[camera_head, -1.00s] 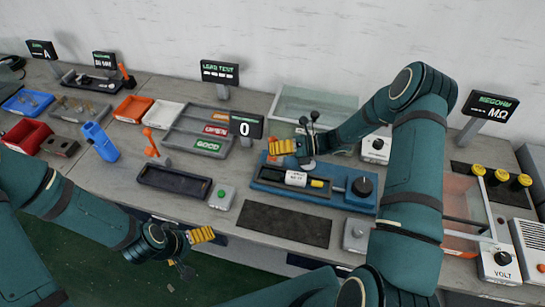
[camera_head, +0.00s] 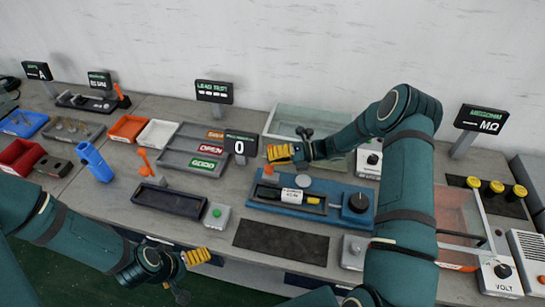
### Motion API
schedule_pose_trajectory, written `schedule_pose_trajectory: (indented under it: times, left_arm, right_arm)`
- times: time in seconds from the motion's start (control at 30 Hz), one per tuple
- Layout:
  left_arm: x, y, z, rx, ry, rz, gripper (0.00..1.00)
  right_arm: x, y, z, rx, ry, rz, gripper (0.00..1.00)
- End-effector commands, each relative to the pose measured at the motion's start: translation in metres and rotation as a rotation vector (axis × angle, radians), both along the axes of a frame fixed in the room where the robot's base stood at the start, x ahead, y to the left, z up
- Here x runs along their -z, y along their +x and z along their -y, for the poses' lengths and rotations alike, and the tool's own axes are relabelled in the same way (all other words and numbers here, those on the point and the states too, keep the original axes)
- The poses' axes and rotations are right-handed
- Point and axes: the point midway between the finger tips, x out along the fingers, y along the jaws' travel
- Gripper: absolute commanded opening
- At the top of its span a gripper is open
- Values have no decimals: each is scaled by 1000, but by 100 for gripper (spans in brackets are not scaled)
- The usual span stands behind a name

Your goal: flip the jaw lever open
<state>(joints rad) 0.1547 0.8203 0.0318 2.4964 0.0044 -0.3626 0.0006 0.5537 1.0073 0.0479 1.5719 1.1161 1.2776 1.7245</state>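A blue fixture (camera_head: 331,216) sits on the bench right of centre. It holds a white labelled cylinder (camera_head: 292,196) with a yellow end and has a black round knob (camera_head: 358,202) at its right. A small orange-red lever knob (camera_head: 268,171) shows at its back left; I cannot tell surely that it is the jaw lever. My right gripper (camera_head: 280,153), with yellow fingertips, is over the fixture's back left, close to this knob; contact is unclear. My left gripper (camera_head: 197,257) is low at the bench's front edge, away from the fixture. The finger gaps do not show clearly.
A display reading 0 (camera_head: 240,144) stands behind left. A clear-walled bin (camera_head: 330,118) is behind.

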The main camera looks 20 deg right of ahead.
Motion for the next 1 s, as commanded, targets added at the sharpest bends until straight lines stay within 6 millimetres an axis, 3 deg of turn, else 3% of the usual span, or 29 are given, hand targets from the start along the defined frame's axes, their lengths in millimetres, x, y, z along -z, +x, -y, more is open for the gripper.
schedule_pose_trajectory:
  times: [0.33,0.8,1.0]
  left_arm:
    - [0,0,0,0,0,0,100]
    - [0,0,0,0,0,0,100]
    - [0,0,0,0,0,0,100]
  right_arm:
    - [-3,-1,14,8,-3,5,0]
    - [-12,-26,96,4,-2,3,0]
    - [-14,-32,113,2,-1,1,0]
